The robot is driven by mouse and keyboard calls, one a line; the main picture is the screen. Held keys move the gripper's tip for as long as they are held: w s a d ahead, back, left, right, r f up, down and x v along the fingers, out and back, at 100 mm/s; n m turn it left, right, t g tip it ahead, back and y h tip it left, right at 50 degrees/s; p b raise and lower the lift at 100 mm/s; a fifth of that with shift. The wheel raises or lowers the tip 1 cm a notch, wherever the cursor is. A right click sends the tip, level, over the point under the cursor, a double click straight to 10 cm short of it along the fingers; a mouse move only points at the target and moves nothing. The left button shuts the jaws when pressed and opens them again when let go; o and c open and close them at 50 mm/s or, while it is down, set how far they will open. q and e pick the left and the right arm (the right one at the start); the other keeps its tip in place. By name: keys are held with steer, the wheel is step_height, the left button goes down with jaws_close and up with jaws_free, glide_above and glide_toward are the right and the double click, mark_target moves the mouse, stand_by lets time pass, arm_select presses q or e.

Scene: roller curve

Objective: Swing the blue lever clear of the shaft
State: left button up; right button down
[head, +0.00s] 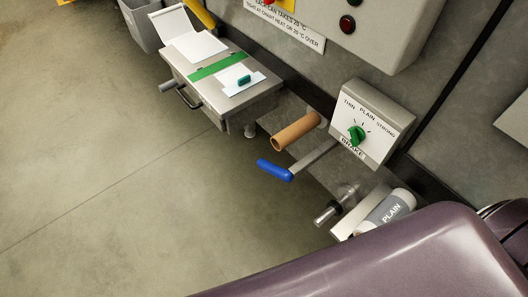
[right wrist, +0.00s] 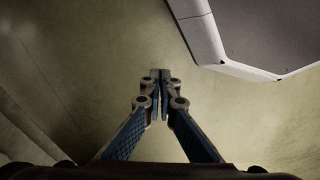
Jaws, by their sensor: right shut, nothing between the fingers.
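The blue lever (head: 275,170) shows in the head view as a blue grip on a grey metal arm. Its arm runs up and right to below the brake box (head: 366,125). A brown cylinder (head: 296,131) sticks out just above it, and a bare metal shaft end (head: 327,213) sticks out below it to the right. The lever's grip lies between these two, apart from both. My right gripper (right wrist: 160,75) shows only in the right wrist view, shut and empty over bare floor. My left gripper is not in view.
A grey cylinder marked PLAIN (head: 388,210) lies beside the shaft. A metal box (head: 222,85) with a green strip stands upper left, near a grey bin (head: 142,24). A purple surface (head: 400,262) covers the lower right. The floor (head: 110,170) at left is clear.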

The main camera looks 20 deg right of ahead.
steer(key=w+a+r+t+p, duration=0.1)
steer(key=w+r, duration=0.4)
steer(key=r, duration=0.6)
steer(key=w+r+t+p, duration=0.1)
steer(key=w+r, duration=0.3)
steer(key=r, duration=0.7)
steer(key=w+a+r+t, duration=0.1)
steer(key=w+r, duration=0.4)
steer(key=r, duration=0.6)
steer(key=n+t+y, duration=0.2)
steer(key=t+y, duration=0.1)
glide_toward(265, 162)
step_height(265, 162, up, 2)
steer(key=shift+s+r, duration=0.1)
steer(key=shift+s, duration=0.1)
steer(key=shift+w+a+f, duration=0.1)
steer(key=shift+w+f, duration=0.2)
steer(key=shift+w, duration=0.15)
steer(key=x, duration=0.9)
steer(key=shift+r, duration=0.1)
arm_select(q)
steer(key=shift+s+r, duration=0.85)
